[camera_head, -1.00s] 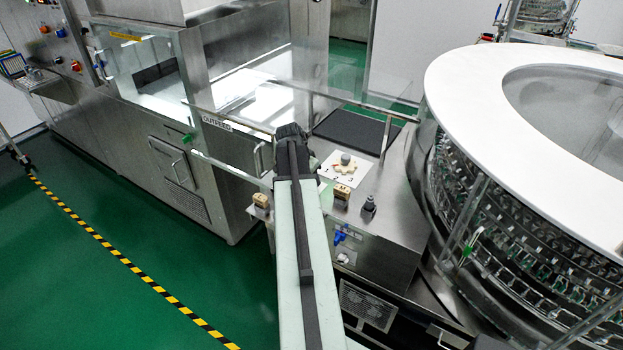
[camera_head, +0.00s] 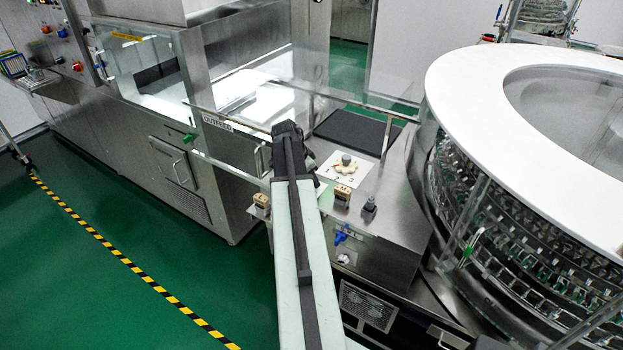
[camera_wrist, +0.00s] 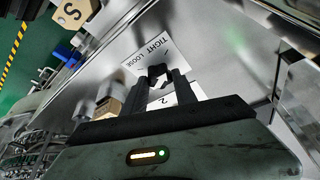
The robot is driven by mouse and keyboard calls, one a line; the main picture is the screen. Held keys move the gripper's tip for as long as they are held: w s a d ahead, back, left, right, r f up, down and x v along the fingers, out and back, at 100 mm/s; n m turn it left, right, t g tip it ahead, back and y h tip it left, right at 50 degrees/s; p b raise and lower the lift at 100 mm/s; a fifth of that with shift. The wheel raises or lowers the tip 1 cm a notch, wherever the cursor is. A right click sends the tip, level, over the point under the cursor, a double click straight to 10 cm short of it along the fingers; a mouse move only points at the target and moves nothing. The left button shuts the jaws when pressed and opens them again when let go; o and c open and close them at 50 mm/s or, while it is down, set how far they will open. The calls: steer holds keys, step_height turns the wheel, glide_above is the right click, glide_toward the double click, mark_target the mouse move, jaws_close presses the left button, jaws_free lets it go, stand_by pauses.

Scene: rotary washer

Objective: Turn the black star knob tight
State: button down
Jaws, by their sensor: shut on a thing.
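The black star knob (camera_wrist: 156,71) shows in the wrist view in front of a white label marked TIGHT and LOOSE. My gripper (camera_wrist: 160,82) has its two dark fingers on either side of the knob and is shut on it. The fingers cover part of the knob, so its exact angle is hard to read. In the head view my arm hides the knob and the gripper.
The rotary washer (camera_head: 450,80) stands at right. Green floor is clear at left.

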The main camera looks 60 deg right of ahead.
steer(key=c, duration=1)
jaws_free()
steer(key=shift+o, duration=0.2)
steer(key=p+v, duration=0.7)
steer(key=shift+r, duration=0.25)
steer(key=shift+a, duration=0.1)
